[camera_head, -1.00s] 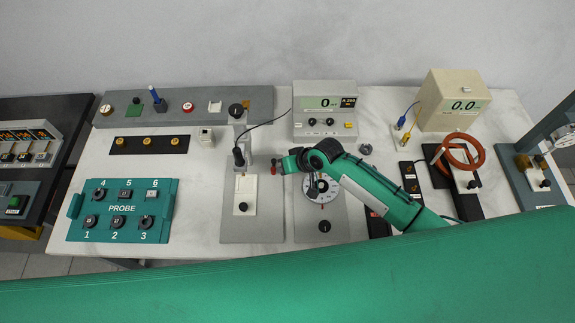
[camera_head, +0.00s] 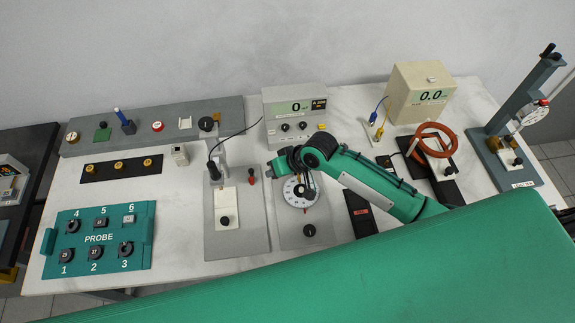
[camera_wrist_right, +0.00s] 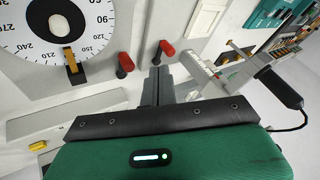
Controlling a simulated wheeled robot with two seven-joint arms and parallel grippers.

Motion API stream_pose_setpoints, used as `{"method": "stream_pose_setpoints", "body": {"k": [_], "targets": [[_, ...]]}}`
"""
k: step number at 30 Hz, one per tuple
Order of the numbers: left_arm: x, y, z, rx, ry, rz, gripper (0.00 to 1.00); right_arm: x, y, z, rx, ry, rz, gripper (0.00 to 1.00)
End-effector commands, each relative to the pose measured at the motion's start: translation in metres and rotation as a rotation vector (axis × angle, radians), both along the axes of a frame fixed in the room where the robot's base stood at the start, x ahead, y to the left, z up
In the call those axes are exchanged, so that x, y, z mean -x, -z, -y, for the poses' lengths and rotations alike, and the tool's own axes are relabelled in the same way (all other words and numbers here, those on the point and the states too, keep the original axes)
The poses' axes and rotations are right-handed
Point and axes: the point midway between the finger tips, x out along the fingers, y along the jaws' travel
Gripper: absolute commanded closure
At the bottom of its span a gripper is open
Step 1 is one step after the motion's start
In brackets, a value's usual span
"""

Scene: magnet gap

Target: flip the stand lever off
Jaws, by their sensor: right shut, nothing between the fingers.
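A red-handled lever (camera_head: 251,173) stands on the grey base plate of the stand (camera_head: 236,240), right of its upright column. In the right wrist view, two red-handled levers show: one (camera_wrist_right: 167,48) just beyond the fingertips, on the column's side, and another (camera_wrist_right: 124,62) to the left, near the round dial (camera_wrist_right: 58,25). My right gripper (camera_wrist_right: 160,72) is shut and empty, its fingers close to the first lever; I cannot tell whether they touch it. In the head view my right arm's end (camera_head: 279,166) is right of the lever, above the dial's top edge. My left gripper is not in view.
A grey meter box (camera_head: 296,112) stands behind my right arm. A teal PROBE box (camera_head: 98,258) lies left. Bare white table (camera_head: 183,215) lies between box and stand.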

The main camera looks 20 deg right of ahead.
Motion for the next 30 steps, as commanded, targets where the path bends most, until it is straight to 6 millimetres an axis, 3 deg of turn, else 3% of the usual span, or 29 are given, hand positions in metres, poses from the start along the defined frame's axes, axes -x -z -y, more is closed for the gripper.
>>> {"method": "stream_pose_setpoints", "body": {"k": [6,12,30], "targets": [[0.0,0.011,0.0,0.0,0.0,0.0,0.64,0.013,-0.033,0.023,0.001,0.0,0.003,1.0],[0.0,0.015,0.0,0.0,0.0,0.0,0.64,0.021,-0.053,0.036,0.0,0.001,0.002,1.0],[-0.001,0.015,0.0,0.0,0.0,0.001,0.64,0.023,-0.058,0.038,0.001,0.001,0.001,1.0]]}}
